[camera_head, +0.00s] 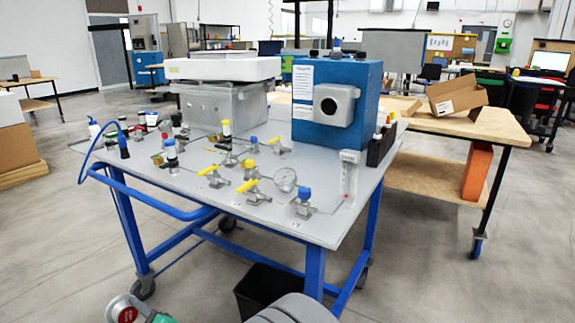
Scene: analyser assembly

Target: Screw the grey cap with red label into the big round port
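A round grey cap with a red label (125,312) shows at the bottom left, in front of the table, with its labelled face toward the camera. Dark and green parts adjoin its right side and are cut off by the picture's lower edge. They may belong to my gripper, but its fingers cannot be made out, so I cannot tell whether it grips the cap. The blue analyser box (362,92) stands at the back right of the grey table. A grey housing with a dark round port (329,106) sits on its front face, well apart from the cap.
The grey table (240,212) carries yellow-handled valves (248,185), a pressure gauge (285,179), a flow meter (348,172) and small bottles. A blue cable (84,160) hangs over its left edge. A black bin (265,284) stands below.

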